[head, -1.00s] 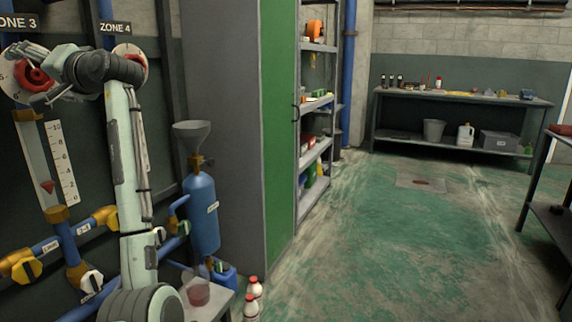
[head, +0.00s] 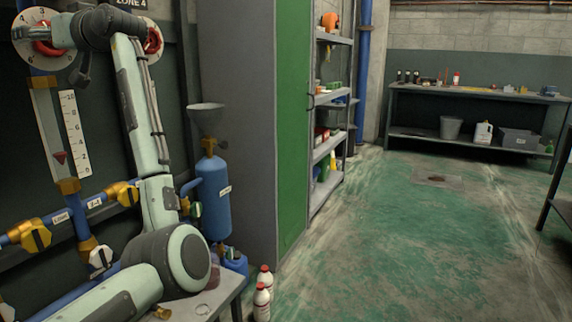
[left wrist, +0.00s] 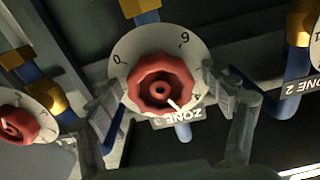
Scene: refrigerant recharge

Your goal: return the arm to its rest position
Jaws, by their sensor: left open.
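My left arm (head: 145,110) rises from the lower left and bends at the top toward the wall. Its left gripper (head: 60,38) is at the left numbered dial with a red knob (head: 42,48). In the left wrist view the gripper (left wrist: 165,88) is open, with one finger on each side of the red knob (left wrist: 160,80) above the "ZONE 3" plate (left wrist: 178,117). I cannot tell whether the fingers touch the knob. The right dial (head: 153,40) is partly hidden by my arm. My right gripper is not in view.
A blue cylinder (head: 214,200) with a funnel (head: 207,112) stands close right of my arm. Pipes with yellow valves (head: 36,235) run along the wall. Open floor (head: 400,240) lies right of the cabinet (head: 240,130).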

